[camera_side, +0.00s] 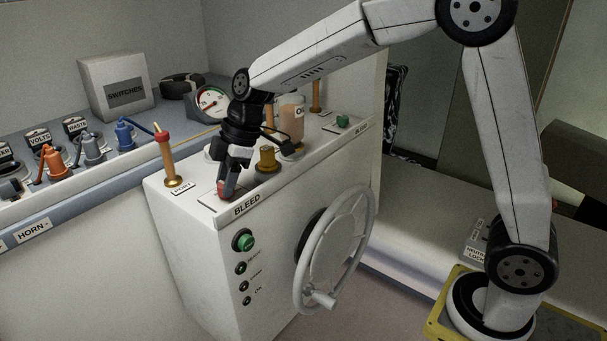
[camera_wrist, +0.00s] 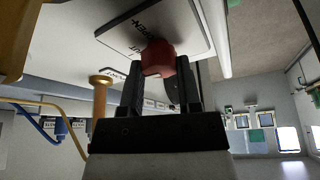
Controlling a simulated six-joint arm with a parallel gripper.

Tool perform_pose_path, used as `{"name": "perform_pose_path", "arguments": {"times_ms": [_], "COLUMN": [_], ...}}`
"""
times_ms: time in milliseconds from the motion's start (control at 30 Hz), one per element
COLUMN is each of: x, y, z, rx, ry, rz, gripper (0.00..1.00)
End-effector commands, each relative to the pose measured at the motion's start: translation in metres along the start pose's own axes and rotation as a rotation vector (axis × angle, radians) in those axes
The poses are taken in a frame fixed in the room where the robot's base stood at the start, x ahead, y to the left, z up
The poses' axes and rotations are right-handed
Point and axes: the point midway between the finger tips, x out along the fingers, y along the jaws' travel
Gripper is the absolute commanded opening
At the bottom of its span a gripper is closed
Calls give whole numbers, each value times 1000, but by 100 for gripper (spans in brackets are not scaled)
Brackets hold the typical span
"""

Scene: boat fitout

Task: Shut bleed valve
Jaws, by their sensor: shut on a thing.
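The bleed valve's red knob (camera_side: 221,187) is at the front top edge of the white console, just above the BLEED label (camera_side: 247,204). My gripper (camera_side: 231,180) points down at it, with its black fingers around the knob. In the wrist view the red knob (camera_wrist: 158,58) sits between the two fingers of my gripper (camera_wrist: 155,80), which is shut on it. A white plate (camera_wrist: 120,28) with dark lettering lies behind the knob. The fingers hide part of the knob, and I cannot read which mark it points to.
An orange post with a red top (camera_side: 165,150) stands left of my gripper, and a yellow-brown knob (camera_side: 267,158) stands close on its right. Behind are a gauge (camera_side: 212,101) and an oil jar (camera_side: 291,116). A large handwheel (camera_side: 335,250) is on the console's front.

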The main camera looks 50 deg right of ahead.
Motion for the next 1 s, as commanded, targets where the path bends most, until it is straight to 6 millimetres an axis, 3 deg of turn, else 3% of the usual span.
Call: {"name": "perform_pose_path", "arguments": {"times_ms": [467, 500, 600, 1000], "x": [0, 0, 0, -2], "y": [0, 0, 0, 0], "z": [1, 1, 0, 0], "rx": [-24, -24, -23, -22], "ry": [-2, -2, -2, -1], "rz": [-9, -9, -9, -8], "gripper": [0, 46, 78, 78]}}
